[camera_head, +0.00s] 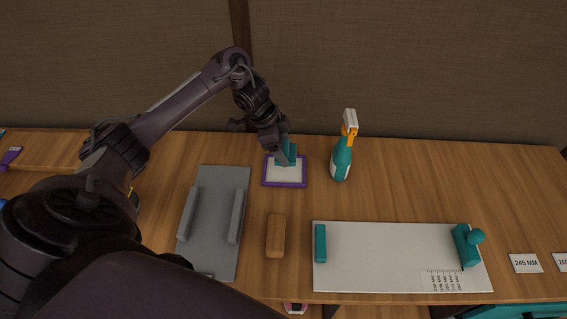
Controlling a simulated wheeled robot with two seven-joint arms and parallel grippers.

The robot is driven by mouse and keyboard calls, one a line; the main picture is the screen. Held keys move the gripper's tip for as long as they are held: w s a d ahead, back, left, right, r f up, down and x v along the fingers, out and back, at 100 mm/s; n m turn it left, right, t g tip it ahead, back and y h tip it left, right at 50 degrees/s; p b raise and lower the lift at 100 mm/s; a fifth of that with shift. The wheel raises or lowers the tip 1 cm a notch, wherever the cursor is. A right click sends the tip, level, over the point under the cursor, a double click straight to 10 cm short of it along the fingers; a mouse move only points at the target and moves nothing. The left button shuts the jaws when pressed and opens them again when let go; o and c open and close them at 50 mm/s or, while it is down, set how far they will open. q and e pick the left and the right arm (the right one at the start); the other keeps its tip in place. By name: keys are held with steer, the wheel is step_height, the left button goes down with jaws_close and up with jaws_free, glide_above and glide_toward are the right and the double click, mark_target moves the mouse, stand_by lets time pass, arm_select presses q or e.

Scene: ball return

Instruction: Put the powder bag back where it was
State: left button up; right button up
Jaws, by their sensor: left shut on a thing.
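My left arm reaches in from the left to the back of the wooden table. My left gripper (283,155) is shut on a small teal object (291,147), which I take to be the powder bag. The gripper hides part of it. The bag is at the back edge of a small tray (285,185) with a purple rim and a pale inside. I cannot tell whether the bag touches the tray or hangs just above it. My right gripper is not in view.
A teal spray bottle (341,160) stands right of the tray. A grey plate (213,210) with two rails lies left, a brown block (276,236) in front. A white board (390,250) with teal end pieces lies front right. The back right table is clear.

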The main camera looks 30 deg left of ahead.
arm_select(q)
steer(key=shift+f, duration=0.65)
step_height(320, 180, down, 3)
steer(key=shift+s+f+b, duration=0.1)
steer(key=shift+b, duration=0.35)
steer(key=shift+f, duration=0.3)
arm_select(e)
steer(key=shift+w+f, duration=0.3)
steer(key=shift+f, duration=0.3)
arm_select(q)
steer(key=shift+f, duration=0.1)
steer(key=o, duration=0.9)
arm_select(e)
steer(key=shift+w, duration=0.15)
